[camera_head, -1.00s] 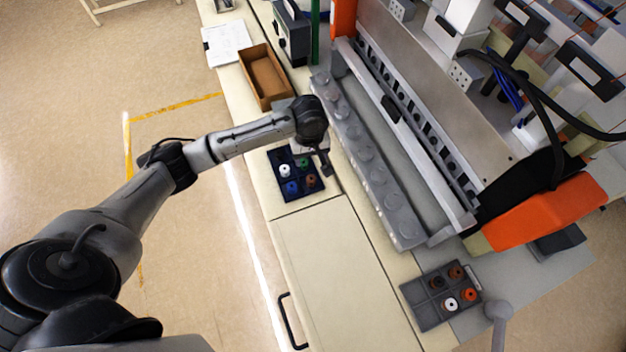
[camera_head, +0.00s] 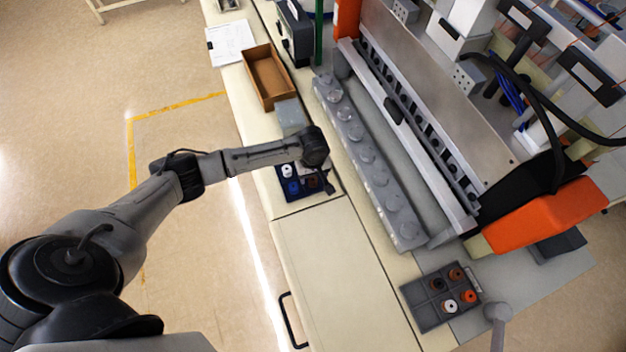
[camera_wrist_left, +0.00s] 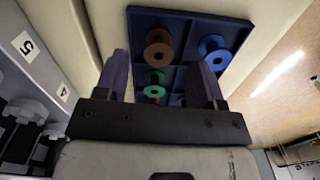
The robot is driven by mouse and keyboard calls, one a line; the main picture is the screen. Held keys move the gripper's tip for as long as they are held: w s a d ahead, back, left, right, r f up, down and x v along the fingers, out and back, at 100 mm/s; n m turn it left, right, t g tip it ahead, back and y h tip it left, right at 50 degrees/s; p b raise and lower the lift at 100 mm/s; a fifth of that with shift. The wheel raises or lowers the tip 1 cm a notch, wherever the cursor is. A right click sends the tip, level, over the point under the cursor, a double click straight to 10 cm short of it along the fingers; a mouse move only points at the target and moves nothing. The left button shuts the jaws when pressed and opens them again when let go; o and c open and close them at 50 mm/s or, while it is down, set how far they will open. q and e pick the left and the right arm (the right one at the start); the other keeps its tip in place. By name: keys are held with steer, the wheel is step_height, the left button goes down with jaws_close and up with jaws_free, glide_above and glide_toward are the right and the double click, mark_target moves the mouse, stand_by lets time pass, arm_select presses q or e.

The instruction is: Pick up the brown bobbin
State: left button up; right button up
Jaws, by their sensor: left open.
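A dark blue tray (camera_head: 318,197) lies on the bench in the head view; it also shows in the left wrist view (camera_wrist_left: 180,18). The brown bobbin (camera_wrist_left: 158,55) sits in a compartment of this tray, at the upper left in the wrist view. Beside it is a blue bobbin (camera_wrist_left: 214,52), and nearer my wrist are a green bobbin (camera_wrist_left: 153,78) and a red one, partly hidden. My left gripper (camera_wrist_left: 160,60) is open above the tray, its fingers appearing on either side of the brown bobbin, with nothing held. In the head view my wrist hides part of the tray. My right gripper is not in view.
A grey tray (camera_head: 425,315) with several bobbins lies at the lower right. The machine with its row of grey bowls (camera_head: 367,157) stands right of the blue tray. An open brown box (camera_head: 267,78) lies behind it. The cream bench top (camera_head: 335,265) in front is clear.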

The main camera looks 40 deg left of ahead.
mark_target(313, 180)
arm_select(q)
steer(key=shift+f, duration=1.65)
steer(key=c, duration=1)
steer(key=shift+r, duration=0.1)
